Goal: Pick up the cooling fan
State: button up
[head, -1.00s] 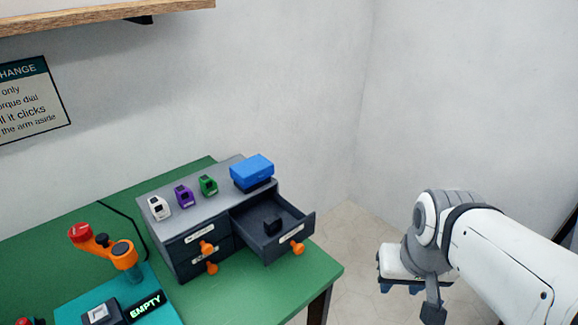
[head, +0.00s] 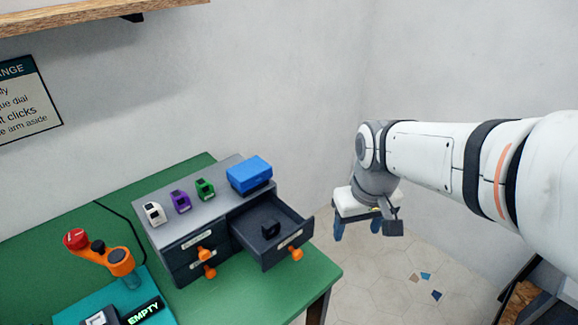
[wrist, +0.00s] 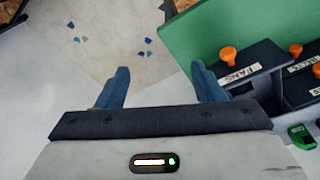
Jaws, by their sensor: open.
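The cooling fan appears to be the small black block (head: 270,228) inside the open drawer (head: 262,249) at the right of the grey cabinet (head: 218,202). My gripper (head: 357,230) is open and empty, pointing down in the air to the right of the drawer, over the floor. In the wrist view my gripper (wrist: 160,73) shows two blue fingers spread wide with nothing between them. The drawer front (wrist: 240,72), labelled FANS, lies to their right there. I cannot make out the fan in the wrist view.
A blue box (head: 249,175) and white, purple and green (head: 204,189) parts stand on the cabinet. Orange knobs (head: 296,254) stick out of the drawers. The green table (head: 318,268) ends just right of the drawer. An orange-handled device (head: 120,262) stands at left.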

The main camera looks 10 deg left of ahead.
jog(key=w+a+n, duration=0.1)
jog(key=a, duration=0.2)
jog(key=w+a+n+p, duration=0.1)
jog(key=w+a, duration=0.1)
jog(key=a, duration=0.2)
jog(key=w+a+n+g+p, duration=0.1)
jog(key=a, duration=0.3)
jog(key=shift+w+r+n, duration=0.15)
jog(key=shift+r+n, duration=0.05)
jog(key=shift+n, duration=0.2)
jog(key=n, duration=0.2)
send_over(271, 223)
jog(key=shift+s+d+f+p, duration=0.1)
jog(key=shift+s+f+p, duration=0.1)
jog(key=shift+f+p, duration=0.4)
jog(key=shift+f, duration=0.4)
jog(key=f+p, duration=0.1)
jog(key=f, duration=0.6)
jog(key=shift+w, duration=0.2)
jog(key=c, duration=1.1)
